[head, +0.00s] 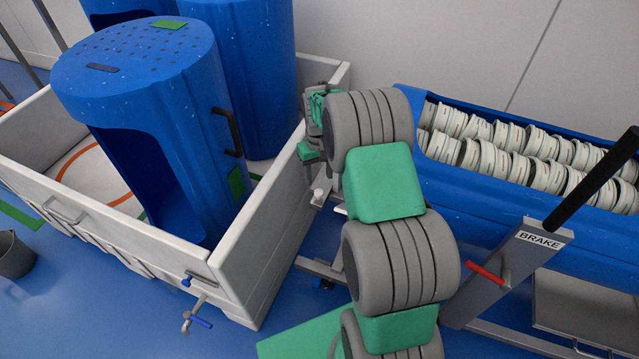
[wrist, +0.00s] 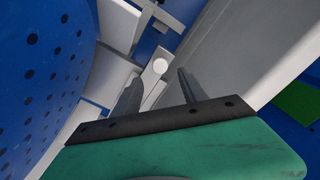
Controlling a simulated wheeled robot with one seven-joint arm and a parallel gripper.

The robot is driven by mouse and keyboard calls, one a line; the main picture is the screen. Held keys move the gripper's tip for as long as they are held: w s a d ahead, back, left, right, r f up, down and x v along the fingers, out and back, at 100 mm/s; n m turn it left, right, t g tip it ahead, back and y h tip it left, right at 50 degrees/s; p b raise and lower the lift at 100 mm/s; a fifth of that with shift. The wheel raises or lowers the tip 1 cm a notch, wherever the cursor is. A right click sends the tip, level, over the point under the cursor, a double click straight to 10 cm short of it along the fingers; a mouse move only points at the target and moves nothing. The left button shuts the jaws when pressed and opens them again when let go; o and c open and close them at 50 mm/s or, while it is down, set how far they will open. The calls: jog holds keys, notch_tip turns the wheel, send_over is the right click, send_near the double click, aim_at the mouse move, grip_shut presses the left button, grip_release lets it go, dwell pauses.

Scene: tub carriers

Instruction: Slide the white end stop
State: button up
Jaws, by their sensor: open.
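In the head view a small white piece (head: 318,192) shows low beside the white cart's wall, under my wrist. I cannot tell whether it is the same piece. My gripper (wrist: 158,88) is open, with its two grey fingers apart and nothing seen held between them. The fingers appear short of the white piece, and I see no clear contact. In the head view my wrist hides most of the area around the fingertips.
A white-walled cart (head: 262,262) holding blue perforated drums (head: 200,140) stands left of my arm. A blue tub (head: 500,232) of white ringed parts stands at right, with a BRAKE post (head: 518,262) and red lever (head: 487,273) in front. The gap between them is narrow.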

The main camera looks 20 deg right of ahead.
aim_at(319, 192)
notch_tip(319, 192, down, 7)
jog(key=shift+r+b, duration=0.1)
jog(key=shift+b, duration=0.55)
grip_shut()
dwell(1.0)
